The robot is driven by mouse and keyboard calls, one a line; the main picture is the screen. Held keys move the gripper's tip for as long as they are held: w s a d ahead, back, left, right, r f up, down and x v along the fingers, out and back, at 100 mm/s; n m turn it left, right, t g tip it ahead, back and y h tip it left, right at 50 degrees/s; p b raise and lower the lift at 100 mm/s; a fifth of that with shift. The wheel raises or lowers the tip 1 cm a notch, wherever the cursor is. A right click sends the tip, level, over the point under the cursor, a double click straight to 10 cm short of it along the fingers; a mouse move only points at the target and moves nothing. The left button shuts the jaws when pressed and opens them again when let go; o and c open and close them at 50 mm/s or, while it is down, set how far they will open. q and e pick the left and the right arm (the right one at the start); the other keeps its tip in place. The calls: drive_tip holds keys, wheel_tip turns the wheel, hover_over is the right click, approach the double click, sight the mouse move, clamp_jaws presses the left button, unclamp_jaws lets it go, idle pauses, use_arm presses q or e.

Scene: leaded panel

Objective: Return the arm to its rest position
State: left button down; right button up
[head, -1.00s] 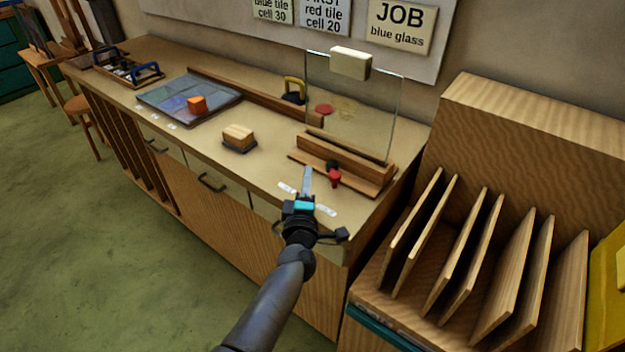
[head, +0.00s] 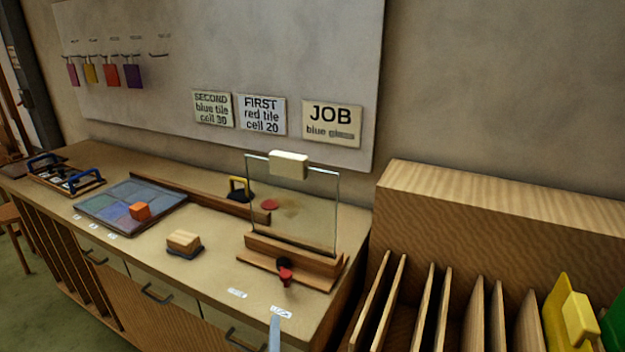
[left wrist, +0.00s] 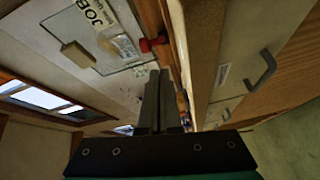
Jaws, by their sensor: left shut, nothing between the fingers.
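My left gripper (head: 274,332) shows only as a grey fingertip at the bottom edge of the head view, in front of the bench's front edge. In the left wrist view my left gripper (left wrist: 160,80) has its two fingers together with nothing between them. The rest of that arm is out of the head view. My right gripper is not in view. A clear glass pane (head: 310,205) with a cream block (head: 288,165) on its top edge stands upright in a wooden stand (head: 290,265). A red knob (head: 285,276) is at the stand's front.
A slotted wooden rack (head: 480,210) stands at right. Signs, including JOB (head: 333,124), hang on the wall.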

use_arm(q)
drive_tip(key=s+f+m+g+h, duration=0.1)
drive_tip(key=s+f+m+g, duration=0.3)
drive_tip(key=f, duration=0.4)
drive_tip(key=s+f+m+g+h+b, duration=0.1)
drive_tip(key=s+f+m+h, duration=0.15)
drive_tip(key=s+f, duration=0.5)
drive_tip(key=s+f+m+g, duration=0.3)
drive_tip(key=f+m, duration=0.2)
drive_tip(key=f, duration=0.5)
drive_tip(key=s+a+f+m+g, duration=0.2)
drive_tip(key=s+a+f+g, duration=0.1)
drive_tip(key=s, duration=0.6)
drive_tip(key=s+a+f+m+g+y, duration=0.1)
drive_tip(key=s+a+f+m+g, duration=0.2)
drive_tip(key=s+f, duration=0.3)
drive_tip(key=s+a+f+m+g+b, duration=0.1)
drive_tip(key=s+a+f+m+g, duration=0.1)
drive_tip(key=s, duration=1.1)
wheel_tip(320, 180, down, 4)
drive_tip(key=shift+s+a+r+m+g+y, duration=0.3)
drive_tip(key=shift+a+g, duration=0.2)
drive_tip(key=shift+a, duration=0.45)
